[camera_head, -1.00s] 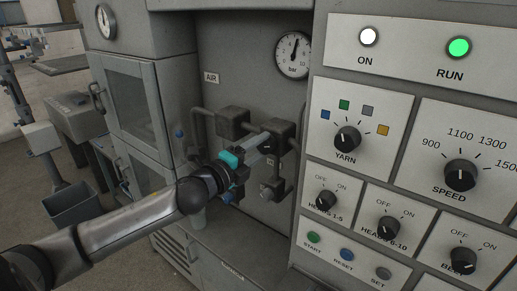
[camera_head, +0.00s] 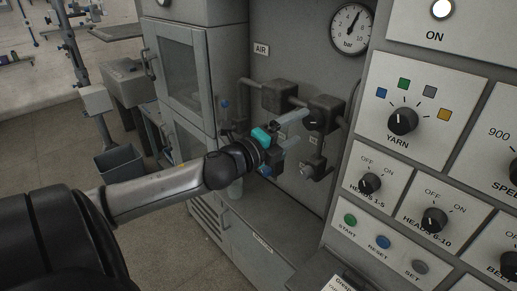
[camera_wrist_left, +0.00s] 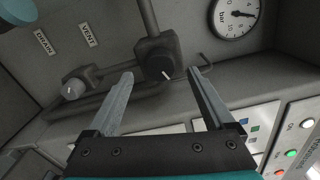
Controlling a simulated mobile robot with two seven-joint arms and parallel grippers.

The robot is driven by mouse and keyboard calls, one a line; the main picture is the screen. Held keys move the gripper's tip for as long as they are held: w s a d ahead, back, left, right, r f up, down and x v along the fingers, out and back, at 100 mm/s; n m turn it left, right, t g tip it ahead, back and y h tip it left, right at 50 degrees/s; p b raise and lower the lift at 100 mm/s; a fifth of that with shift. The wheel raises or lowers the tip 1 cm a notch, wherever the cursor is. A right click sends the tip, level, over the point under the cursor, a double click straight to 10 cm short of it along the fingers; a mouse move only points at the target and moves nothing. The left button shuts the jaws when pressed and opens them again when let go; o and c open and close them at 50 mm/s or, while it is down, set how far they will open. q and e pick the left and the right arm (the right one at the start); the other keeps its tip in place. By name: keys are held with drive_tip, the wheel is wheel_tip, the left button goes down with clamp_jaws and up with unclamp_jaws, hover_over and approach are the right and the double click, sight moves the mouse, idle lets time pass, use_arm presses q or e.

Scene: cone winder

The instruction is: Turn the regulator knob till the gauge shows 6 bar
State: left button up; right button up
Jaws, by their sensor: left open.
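The regulator (camera_head: 322,115) is a dark grey block on pipework on the machine's back panel. Its dark round knob (camera_wrist_left: 158,66), with a white pointer mark, faces the camera in the left wrist view. My left gripper (camera_wrist_left: 162,76) is open, its two grey fingers on either side of the knob in that view; I see no contact. In the head view the gripper (camera_head: 298,134) is close in front of the regulator and partly hides it. The white round gauge (camera_head: 351,29) hangs above; its needle points up and slightly right, the exact reading too small to tell. It also shows in the wrist view (camera_wrist_left: 235,16).
A second pipe block (camera_head: 280,96) sits left of the regulator. A smaller grey knob (camera_wrist_left: 73,89) is near it in the wrist view. The control panel (camera_head: 381,145) with knobs and buttons stands close on the right. A glazed cabinet door (camera_head: 187,75) is on the left.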

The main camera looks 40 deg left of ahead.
use_arm(q)
drive_tip(key=s, duration=1.1)
drive_tip(key=shift+s+a, duration=0.3)
drive_tip(key=shift+a, duration=0.1)
idle(0.3)
